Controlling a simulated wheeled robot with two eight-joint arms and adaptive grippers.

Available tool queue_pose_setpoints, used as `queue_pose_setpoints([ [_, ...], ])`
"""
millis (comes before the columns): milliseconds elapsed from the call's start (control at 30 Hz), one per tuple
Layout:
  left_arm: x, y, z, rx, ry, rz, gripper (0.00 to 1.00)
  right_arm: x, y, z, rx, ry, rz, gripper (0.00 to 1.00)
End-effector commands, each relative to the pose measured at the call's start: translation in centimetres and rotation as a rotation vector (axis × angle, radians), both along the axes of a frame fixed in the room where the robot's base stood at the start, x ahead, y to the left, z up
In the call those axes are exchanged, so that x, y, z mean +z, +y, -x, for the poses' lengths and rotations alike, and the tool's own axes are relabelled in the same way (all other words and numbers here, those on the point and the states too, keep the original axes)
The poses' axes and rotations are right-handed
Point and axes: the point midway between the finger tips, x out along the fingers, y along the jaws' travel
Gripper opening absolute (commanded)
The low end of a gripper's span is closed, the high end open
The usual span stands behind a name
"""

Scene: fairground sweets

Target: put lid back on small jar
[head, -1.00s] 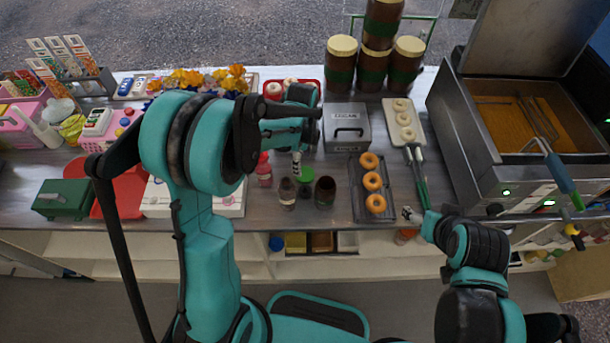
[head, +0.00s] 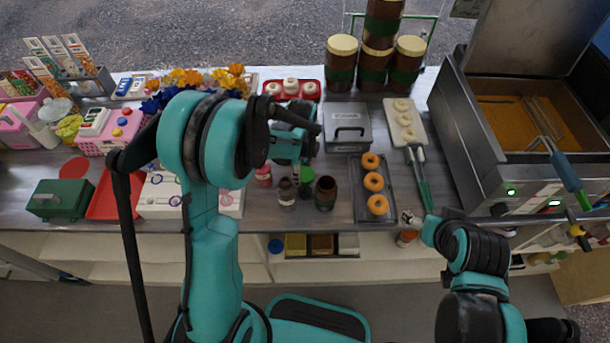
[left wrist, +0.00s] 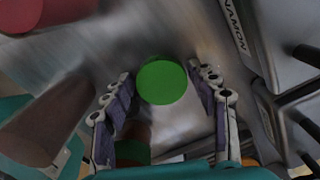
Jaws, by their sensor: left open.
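The round green lid (left wrist: 162,82) shows between the spread fingers of my left gripper (head: 304,174) in the left wrist view, with a gap to each finger. I cannot tell which jar the lid fits. My right gripper (head: 409,216) is at the counter's front edge, apart from the jars; its jaws are too small to read.
A grey cinnamon box (head: 347,128) stands behind the jars. A tray of doughnuts (head: 358,208) lies to the right and a red bottle (head: 263,176) to the left. A fryer (head: 480,165) fills the right end. Tall jars (head: 372,70) are stacked behind.

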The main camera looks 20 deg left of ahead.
Motion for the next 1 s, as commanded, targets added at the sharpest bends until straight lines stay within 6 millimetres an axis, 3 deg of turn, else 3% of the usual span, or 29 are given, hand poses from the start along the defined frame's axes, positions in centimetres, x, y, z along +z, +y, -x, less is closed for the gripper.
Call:
queue_pose_setpoints([
  [67, 0.0, 0.0, 0.0, 0.0, 0.0, 0.0, 0.58, 0.0, 0.0, 0.0, 0.0, 0.0, 0.0, 0.71],
  [133, 0.0, 0.0, 0.0, 0.0, 0.0, 0.0, 0.41, 0.0, 0.0, 0.0, 0.0, 0.0, 0.0, 0.71],
  [567, 0.7, 0.0, 0.0, 0.0, 0.0, 0.0, 0.4, 0.3, 0.0, 0.0, 0.0, 0.0, 0.0, 0.71],
  [1000, 8.8, 0.0, 0.0, 0.0, 0.0, 0.0, 0.4, 3.0, 0.0, 0.0, 0.0, 0.0, 0.0, 0.71],
])
